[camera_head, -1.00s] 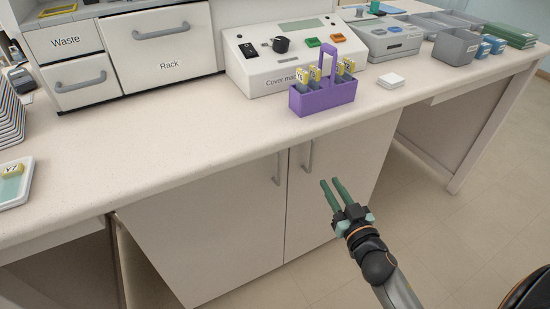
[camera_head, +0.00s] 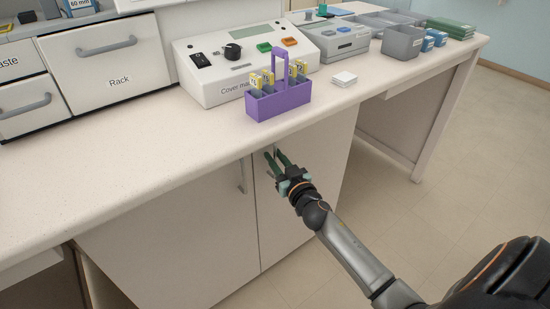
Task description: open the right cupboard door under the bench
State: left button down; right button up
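The right cupboard door (camera_head: 312,200) is a pale panel under the bench. It looks closed, with a narrow seam between it and the left door (camera_head: 170,250). The left door has a grey vertical handle (camera_head: 242,176) near the seam. My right gripper (camera_head: 272,153) is just below the bench edge at the right door's handle. Its two green fingers are apart, seemingly on either side of that handle. The handle is mostly hidden, so I cannot tell whether they touch it. My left gripper is out of view.
The bench top (camera_head: 130,165) overhangs the doors close above my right gripper. A purple slide rack (camera_head: 280,101) stands near its front edge, before a white cover machine (camera_head: 215,85). A white stack (camera_head: 344,79) lies right of it. The floor (camera_head: 400,215) at right is clear.

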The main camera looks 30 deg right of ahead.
jog(key=shift+w, duration=0.15)
grip_shut()
dwell(1.4)
